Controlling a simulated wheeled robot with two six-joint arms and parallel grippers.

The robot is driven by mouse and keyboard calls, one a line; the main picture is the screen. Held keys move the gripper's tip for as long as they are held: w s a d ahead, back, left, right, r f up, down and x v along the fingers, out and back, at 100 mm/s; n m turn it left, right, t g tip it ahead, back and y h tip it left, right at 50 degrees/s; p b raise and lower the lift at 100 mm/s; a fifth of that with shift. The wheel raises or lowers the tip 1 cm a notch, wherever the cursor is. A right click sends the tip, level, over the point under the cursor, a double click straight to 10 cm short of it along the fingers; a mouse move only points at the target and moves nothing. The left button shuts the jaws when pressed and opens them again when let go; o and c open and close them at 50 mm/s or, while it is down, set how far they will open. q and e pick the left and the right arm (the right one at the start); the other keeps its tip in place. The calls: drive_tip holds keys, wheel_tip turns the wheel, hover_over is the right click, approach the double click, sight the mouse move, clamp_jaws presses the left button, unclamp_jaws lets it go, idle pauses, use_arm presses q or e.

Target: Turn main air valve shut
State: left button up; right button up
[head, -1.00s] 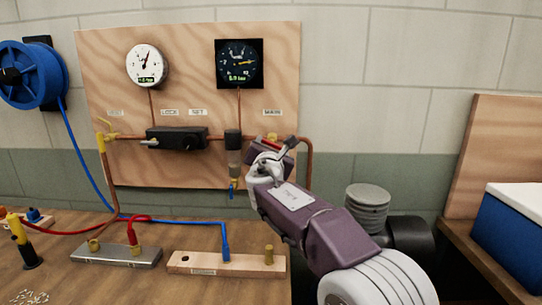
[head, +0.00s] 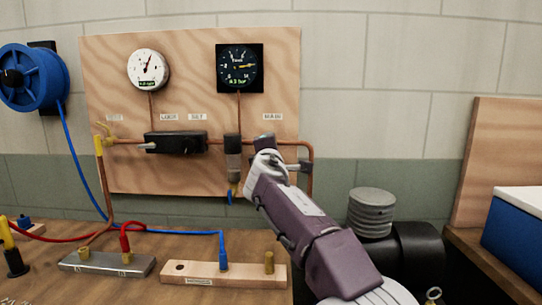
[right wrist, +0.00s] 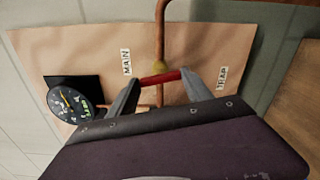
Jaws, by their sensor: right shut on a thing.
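The main air valve has a red lever handle (right wrist: 160,77) on a brass body (right wrist: 158,65) in the copper pipe, beside the MAIN label (right wrist: 126,62). In the right wrist view the red handle lies roughly across the pipe. My right gripper (right wrist: 161,80) is shut on the handle, with a finger at each end of it. In the head view my right gripper (head: 280,154) is at the right part of the wooden panel (head: 190,80), below the MAIN label, and hides the valve. My left gripper is not in view.
A white gauge (head: 148,69) and a black gauge (head: 239,68) hang above the copper piping (head: 310,170). A black regulator (head: 178,142) and a filter (head: 233,158) sit left of the valve. Hoses and fitting blocks lie on the bench (head: 150,285) below.

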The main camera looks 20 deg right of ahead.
drive_tip(key=shift+f+m+b, duration=0.1)
drive_tip(key=shift+m+b, duration=0.35)
drive_tip(key=shift+m, duration=0.75)
drive_tip(key=o, duration=1.4)
drive_tip(key=shift+c, duration=0.2)
drive_tip(key=b+v, duration=0.2)
drive_tip(key=v, duration=0.7)
drive_tip(key=shift+b, duration=0.4)
